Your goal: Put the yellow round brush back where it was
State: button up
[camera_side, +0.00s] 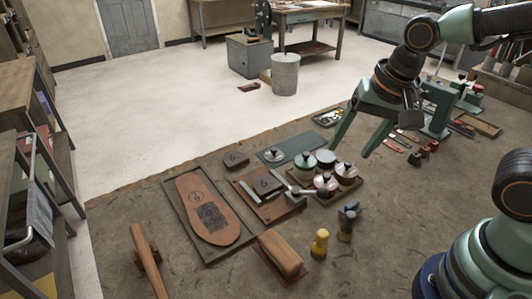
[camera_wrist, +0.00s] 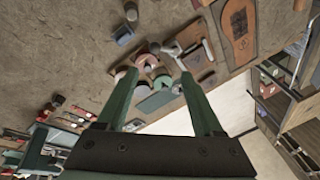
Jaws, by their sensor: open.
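The yellow round brush (camera_side: 320,243) stands upright on the brown work surface near the front. A dark blue tool (camera_side: 348,218) is just to its right, and a wooden block brush (camera_side: 280,255) is to its left. In the wrist view the yellow brush (camera_wrist: 131,11) shows small at the top edge. My gripper (camera_side: 352,148) is open and empty. Its green fingers point down behind the tray of round pots, well away from the brush. In the wrist view the open fingers (camera_wrist: 158,75) have nothing held between them.
A wooden tray (camera_side: 352,188) of round lidded pots stands mid-table. A leather sole (camera_side: 208,208) lies on a board to the left, with a wooden-handled tool (camera_side: 149,262) in front. Several tools lie at the back right. Bare surface shows right of the blue tool.

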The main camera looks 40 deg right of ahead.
jog(key=d+r+n+t, duration=0.2)
jog(key=d+r+n, duration=0.2)
jog(key=n, duration=0.4)
jog(key=shift+d+r+h, duration=0.25)
jog(key=shift+d+h, duration=0.05)
jog(key=shift+d, duration=0.5)
